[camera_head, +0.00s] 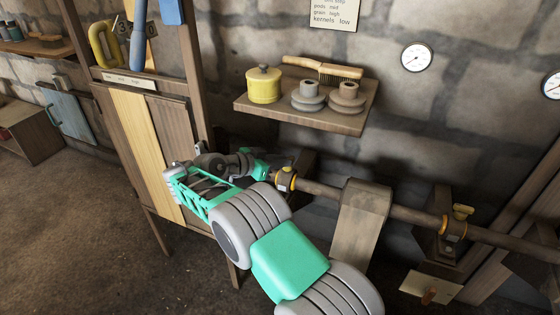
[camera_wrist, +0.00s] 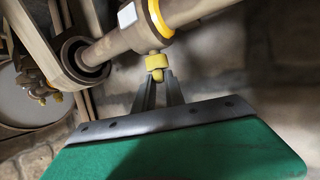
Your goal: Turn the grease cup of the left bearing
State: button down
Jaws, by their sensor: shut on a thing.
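The left bearing (camera_head: 286,181) sits on the long brown shaft, with orange-yellow rings at its ends. Its small yellow grease cup (camera_wrist: 156,62) shows in the wrist view, on a short stem against the bearing housing (camera_wrist: 146,36). My gripper (camera_wrist: 159,76) has its two dark fingers converging on the cup, shut on its knob. In the camera_head view my gripper (camera_head: 266,169) is at the left bearing, and the grease cup there is hidden or too small to make out.
A second bearing (camera_head: 452,229) with a yellow grease cup (camera_head: 463,211) stands farther right on the shaft (camera_head: 408,214). A wooden post or belt (camera_head: 362,225) crosses the shaft between them. A wall shelf (camera_head: 340,121) above holds a yellow pot, a brush and grey and brown stepped parts.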

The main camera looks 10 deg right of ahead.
jog(key=shift+d+f, duration=0.1)
jog(key=shift+f, duration=0.1)
jog(key=c, duration=1.4)
grip_release()
jog(key=p+v, duration=0.8)
jog(key=p, duration=0.1)
jog(key=shift+r, duration=0.15)
jog(key=shift+w+d, duration=0.1)
jog(key=shift+w, duration=0.05)
